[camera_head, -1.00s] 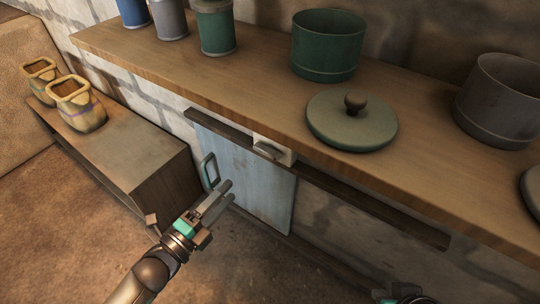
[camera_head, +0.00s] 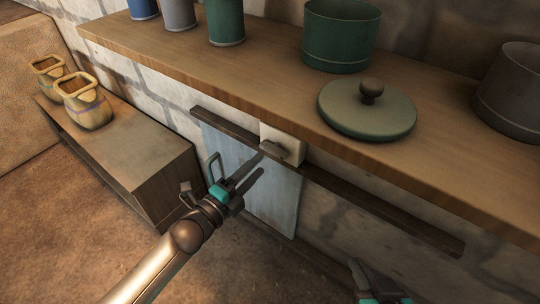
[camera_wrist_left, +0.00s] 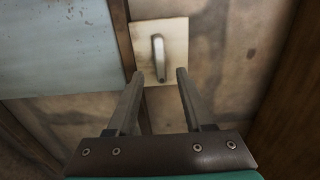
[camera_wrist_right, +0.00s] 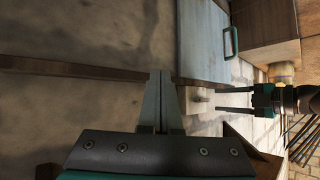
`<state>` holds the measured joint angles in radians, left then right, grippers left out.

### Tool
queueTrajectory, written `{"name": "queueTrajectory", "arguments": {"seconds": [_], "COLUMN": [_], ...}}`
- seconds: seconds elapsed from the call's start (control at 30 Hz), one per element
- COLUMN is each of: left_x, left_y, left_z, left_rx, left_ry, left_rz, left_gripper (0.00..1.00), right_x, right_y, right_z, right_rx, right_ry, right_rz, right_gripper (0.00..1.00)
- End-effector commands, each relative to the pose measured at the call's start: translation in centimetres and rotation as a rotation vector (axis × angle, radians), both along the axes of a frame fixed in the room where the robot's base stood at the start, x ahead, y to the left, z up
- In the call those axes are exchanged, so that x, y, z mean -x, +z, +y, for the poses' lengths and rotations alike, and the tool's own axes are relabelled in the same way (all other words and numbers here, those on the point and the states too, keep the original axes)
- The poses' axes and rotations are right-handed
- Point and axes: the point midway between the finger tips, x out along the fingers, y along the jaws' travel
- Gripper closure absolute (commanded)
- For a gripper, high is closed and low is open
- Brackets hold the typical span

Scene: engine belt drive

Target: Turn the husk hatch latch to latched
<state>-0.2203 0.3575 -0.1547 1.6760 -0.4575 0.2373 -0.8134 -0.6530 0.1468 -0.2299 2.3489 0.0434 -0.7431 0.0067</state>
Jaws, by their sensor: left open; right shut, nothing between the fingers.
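The husk hatch is a pale blue panel (camera_head: 275,200) with a green handle (camera_head: 213,168), below the wooden shelf. Its latch is a grey lever (camera_wrist_left: 158,58) on a cream plate (camera_wrist_left: 174,38) at the hatch's edge. The lever stands nearly upright in the left wrist view; the plate also shows in the head view (camera_head: 291,145). My left gripper (camera_wrist_left: 160,73) is open, its fingertips just short of the lever's lower end, one to each side; I cannot tell if they touch it. My right gripper (camera_wrist_right: 160,75) is shut and empty, off to the right of the latch.
A dark wooden rail (camera_head: 370,201) runs past the latch below the shelf (camera_head: 240,75). The shelf holds a green pot (camera_head: 340,38), a lid (camera_head: 366,112) and several other vessels. A low bench (camera_head: 130,150) with two yellow jars stands left.

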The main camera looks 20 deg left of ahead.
Motion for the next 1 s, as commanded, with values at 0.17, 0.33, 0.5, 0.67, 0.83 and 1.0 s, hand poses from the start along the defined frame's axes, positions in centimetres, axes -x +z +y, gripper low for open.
{"name": "queueTrajectory", "arguments": {"seconds": [0.17, 0.33, 0.5, 0.67, 0.83, 1.0], "left_x": [-1.6, -3.0, -4.3, -5.2, -5.7, -5.9], "left_y": [0.0, -0.1, -0.1, -0.1, 0.0, 0.0], "left_z": [-0.6, -1.1, -1.6, -1.8, -2.1, -2.1], "left_rx": [0.000, 0.000, -0.002, -0.001, -0.001, -0.001], "left_ry": [-0.001, -0.001, -0.001, 0.000, 0.000, 0.000], "left_rz": [-0.002, -0.002, -0.002, 0.000, 0.000, 0.000], "left_gripper": [0.49, 0.49, 0.49, 0.49, 0.49, 0.49], "right_x": [-0.3, -0.5, -0.5, -0.5, -0.4, -0.4], "right_y": [0.1, 0.5, 1.0, 1.4, 1.8, 2.0], "right_z": [1.1, 2.1, 2.9, 3.4, 3.6, 3.7], "right_rx": [-0.049, -0.096, -0.143, -0.179, -0.200, -0.206], "right_ry": [0.010, 0.015, 0.017, 0.016, 0.015, 0.015], "right_rz": [-0.085, -0.168, -0.247, -0.303, -0.339, -0.348], "right_gripper": [1.00, 1.00, 1.00, 1.00, 1.00, 1.00]}}
